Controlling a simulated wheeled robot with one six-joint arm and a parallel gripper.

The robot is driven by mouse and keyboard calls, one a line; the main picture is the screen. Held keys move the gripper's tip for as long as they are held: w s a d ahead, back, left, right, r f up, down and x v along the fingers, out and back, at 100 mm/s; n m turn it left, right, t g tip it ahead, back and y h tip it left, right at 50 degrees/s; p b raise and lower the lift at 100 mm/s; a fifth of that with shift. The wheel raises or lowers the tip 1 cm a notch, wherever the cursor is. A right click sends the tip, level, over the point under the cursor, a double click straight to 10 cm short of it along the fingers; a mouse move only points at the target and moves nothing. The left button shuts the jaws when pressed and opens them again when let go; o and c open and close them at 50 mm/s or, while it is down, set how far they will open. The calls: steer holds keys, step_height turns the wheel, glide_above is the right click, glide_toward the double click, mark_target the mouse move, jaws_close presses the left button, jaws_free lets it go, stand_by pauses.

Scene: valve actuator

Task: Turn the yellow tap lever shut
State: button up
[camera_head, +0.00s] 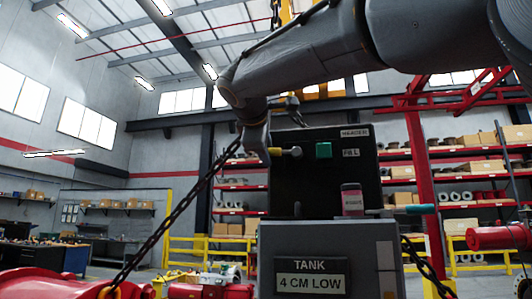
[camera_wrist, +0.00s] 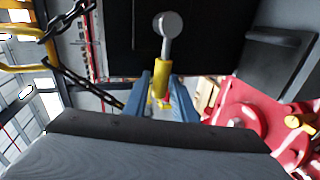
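The yellow tap lever (camera_head: 276,151) shows in the head view, pointing left from a round silver end (camera_head: 293,151) on the dark upper panel (camera_head: 345,178). In the wrist view the yellow lever (camera_wrist: 161,68) runs down from its round grey hub (camera_wrist: 168,25) to between my gripper's blue-grey fingers (camera_wrist: 161,88). The fingers lie along both sides of the lever's lower part, with little or no gap at the tips. My gripper (camera_head: 264,157) is at the lever's left end in the head view, where its fingers are mostly hidden.
The grey tank box (camera_head: 375,240) reads "4 CM LOW". Chains (camera_head: 178,215) hang at both sides; red machinery (camera_wrist: 240,112) lies right in the wrist view.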

steer(key=b+v, duration=0.2)
steer(key=v, duration=0.6)
steer(key=shift+b, duration=0.4)
steer(key=shift+w, duration=0.1)
